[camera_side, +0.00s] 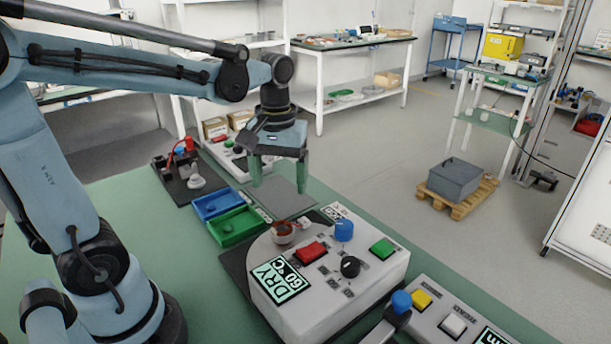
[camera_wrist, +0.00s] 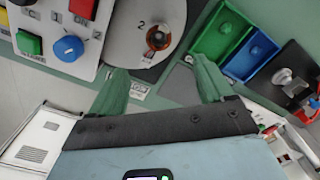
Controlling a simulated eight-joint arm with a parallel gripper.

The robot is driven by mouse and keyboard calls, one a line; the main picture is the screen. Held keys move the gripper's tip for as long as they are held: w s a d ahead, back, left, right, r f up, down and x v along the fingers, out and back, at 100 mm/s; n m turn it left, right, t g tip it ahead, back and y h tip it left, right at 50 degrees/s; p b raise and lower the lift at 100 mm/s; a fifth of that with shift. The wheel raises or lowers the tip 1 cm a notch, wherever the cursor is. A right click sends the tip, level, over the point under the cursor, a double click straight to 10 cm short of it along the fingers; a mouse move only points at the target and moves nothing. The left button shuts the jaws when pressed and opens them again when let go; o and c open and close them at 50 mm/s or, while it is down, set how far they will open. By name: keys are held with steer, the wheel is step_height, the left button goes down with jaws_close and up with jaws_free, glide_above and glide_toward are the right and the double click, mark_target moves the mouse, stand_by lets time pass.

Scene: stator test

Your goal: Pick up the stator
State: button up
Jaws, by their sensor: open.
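The stator (camera_side: 284,231) is a small ring with copper-red windings. It sits on a round grey plate beside the dryer box, and in the wrist view it shows on the plate (camera_wrist: 125,25) near the digit 2 as a copper ring (camera_wrist: 158,39). My gripper (camera_side: 279,180) has green fingers spread apart with nothing between them. It hangs above the table, behind the stator in the side view. In the wrist view the stator lies just beyond and between the gripper's fingertips (camera_wrist: 160,72).
The dryer box (camera_side: 340,275) with coloured buttons and knobs stands in front. A green tray (camera_side: 236,226) and a blue tray (camera_side: 214,203) lie left of the stator. A dark fixture with red parts (camera_side: 186,172) stands behind them. A flat grey plate (camera_side: 285,197) lies below my gripper.

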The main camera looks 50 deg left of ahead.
glide_above(281, 223)
steer(key=d, duration=0.1)
steer(key=f, duration=0.5)
steer(key=shift+s+d+f, duration=0.1)
steer(key=shift+s+f, duration=0.05)
steer(key=shift+s, duration=0.1)
steer(key=shift+s+d+f, duration=0.1)
steer(key=shift+f, duration=1.35)
steer(key=shift+s+d+f, duration=0.1)
steer(key=shift+f, duration=1.3)
steer(key=c, duration=1.2)
